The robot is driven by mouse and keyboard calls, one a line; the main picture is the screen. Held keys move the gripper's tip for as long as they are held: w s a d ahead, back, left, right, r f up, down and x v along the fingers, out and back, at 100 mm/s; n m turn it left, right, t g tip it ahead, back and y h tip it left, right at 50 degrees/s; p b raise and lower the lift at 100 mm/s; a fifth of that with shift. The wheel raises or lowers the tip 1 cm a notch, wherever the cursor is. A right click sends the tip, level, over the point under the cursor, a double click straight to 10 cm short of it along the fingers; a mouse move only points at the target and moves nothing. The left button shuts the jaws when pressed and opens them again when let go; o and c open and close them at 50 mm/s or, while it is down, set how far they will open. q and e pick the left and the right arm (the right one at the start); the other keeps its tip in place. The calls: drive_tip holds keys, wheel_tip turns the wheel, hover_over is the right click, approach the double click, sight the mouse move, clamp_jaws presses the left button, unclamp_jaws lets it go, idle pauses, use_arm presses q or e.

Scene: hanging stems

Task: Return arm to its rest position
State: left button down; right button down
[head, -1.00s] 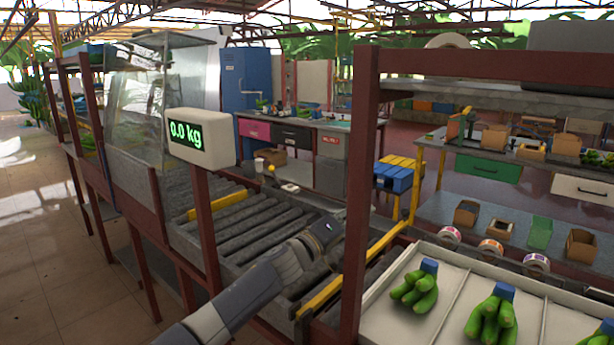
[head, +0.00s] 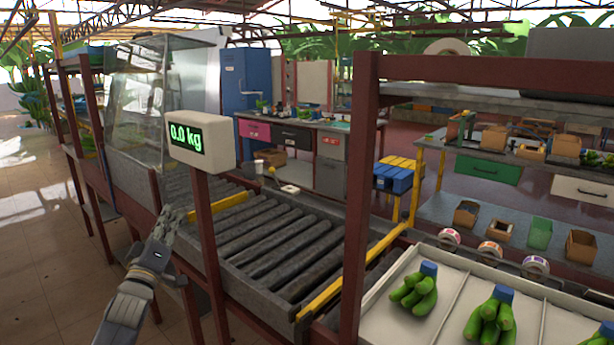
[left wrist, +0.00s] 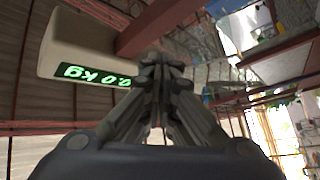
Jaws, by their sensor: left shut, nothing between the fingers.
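My left arm comes in from the lower left of the head view, and its gripper (head: 172,222) points up, left of the scale post. The gripper is shut and empty. It also shows in the left wrist view (left wrist: 160,65), fingers together, with the scale display (left wrist: 95,74) close beyond it, upside down. In the head view the white scale display (head: 200,138) reads 0.0 kg on its red-brown post. My right gripper is not in view.
The roller conveyor (head: 270,235) runs right of the post and is bare. Tiled floor (head: 40,250) lies open at the left.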

use_arm(q)
drive_tip(key=s+f+m+g+y, duration=0.1)
drive_tip(key=s+f+m+g, duration=0.2)
drive_tip(key=f, duration=0.8)
drive_tip(key=a+f+m+g, duration=0.15)
drive_tip(key=f+m, duration=0.35)
drive_tip(key=f, duration=0.5)
drive_tip(key=s+f+m+g+y, duration=0.1)
drive_tip(key=s+f+m+g, duration=0.2)
drive_tip(key=f, duration=0.8)
drive_tip(key=s+d+f+g, duration=0.15)
drive_tip(key=s+f, duration=0.25)
drive_tip(key=f, duration=0.4)
drive_tip(key=s+d+f+g, duration=0.1)
drive_tip(key=s+f+g, duration=0.1)
drive_tip(key=s+f, duration=0.45)
drive_tip(key=s+d+f+g, duration=0.2)
drive_tip(key=s+f+g, duration=0.1)
drive_tip(key=s+f, duration=0.85)
drive_tip(key=s+d+f+g, duration=0.2)
drive_tip(key=s+f+g, duration=0.1)
drive_tip(key=s+f, duration=0.8)
drive_tip(key=s+d+f+g, duration=0.2)
drive_tip(key=s+f, duration=0.1)
drive_tip(key=s, duration=1.1)
drive_tip(key=s+d+f+g, duration=0.2)
drive_tip(key=s+f, duration=0.2)
drive_tip(key=s, duration=1.1)
drive_tip(key=shift+h, duration=0.4)
drive_tip(key=shift+f, duration=0.1)
